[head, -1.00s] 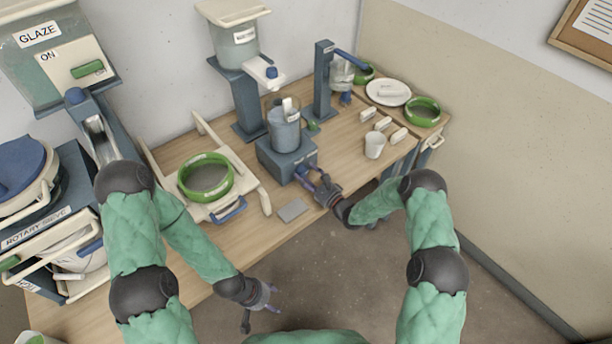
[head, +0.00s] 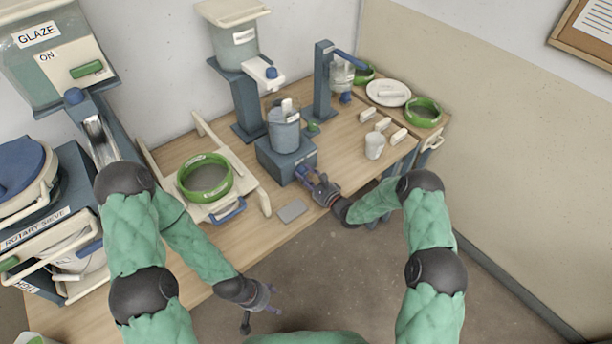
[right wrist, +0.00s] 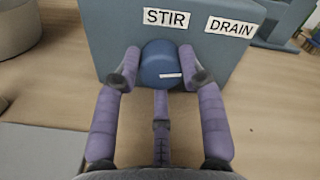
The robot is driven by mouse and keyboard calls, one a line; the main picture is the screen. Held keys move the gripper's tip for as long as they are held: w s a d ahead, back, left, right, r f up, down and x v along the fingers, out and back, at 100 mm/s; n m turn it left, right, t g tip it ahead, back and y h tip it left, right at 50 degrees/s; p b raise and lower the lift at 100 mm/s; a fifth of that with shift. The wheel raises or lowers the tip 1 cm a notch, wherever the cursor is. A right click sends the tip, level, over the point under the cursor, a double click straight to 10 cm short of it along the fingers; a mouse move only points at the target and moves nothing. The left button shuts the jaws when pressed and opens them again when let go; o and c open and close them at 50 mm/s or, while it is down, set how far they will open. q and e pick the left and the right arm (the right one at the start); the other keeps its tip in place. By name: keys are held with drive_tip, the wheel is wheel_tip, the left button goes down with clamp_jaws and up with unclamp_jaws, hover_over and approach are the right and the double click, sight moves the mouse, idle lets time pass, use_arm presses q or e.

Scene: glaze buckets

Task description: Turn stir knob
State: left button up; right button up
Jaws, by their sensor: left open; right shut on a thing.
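The stir knob (right wrist: 160,66) is a round blue knob with a small white mark, on the front of a blue-grey box under a STIR label (right wrist: 165,17). My right gripper (right wrist: 160,78) has its purple fingers around the knob, one on each side and one below, shut on it. In the head view the box (head: 286,160) carries a clear beaker (head: 284,128), and my right gripper (head: 308,179) is at its front. My left gripper (head: 274,300) is open and empty, low in front of the table.
A DRAIN label (right wrist: 230,27) is right of STIR. A grey flat pad (head: 292,211) lies on the table near my right gripper. A green-ringed sieve (head: 205,177) sits left. A white cup (head: 374,146) stands right. The floor in front is free.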

drive_tip(key=n+b, duration=0.3)
drive_tip(key=n, duration=0.1)
drive_tip(key=n+b, duration=0.3)
drive_tip(key=n, duration=0.2)
drive_tip(key=shift+a, duration=0.15)
drive_tip(key=n+b, duration=0.3)
drive_tip(key=n, duration=0.1)
drive_tip(key=shift+n, duration=0.3)
drive_tip(key=n+b, duration=0.1)
drive_tip(key=n, duration=0.1)
drive_tip(key=n+b, duration=0.2)
drive_tip(key=n, duration=0.1)
drive_tip(key=shift+s+a+f+h, duration=0.1)
drive_tip(key=shift+s+f+h, duration=0.1)
drive_tip(key=shift+h, duration=0.1)
drive_tip(key=shift+n, duration=0.3)
drive_tip(key=shift+f, duration=0.1)
drive_tip(key=o, duration=1.1)
drive_tip(key=shift+a, duration=0.1)
drive_tip(key=shift+o, duration=0.2)
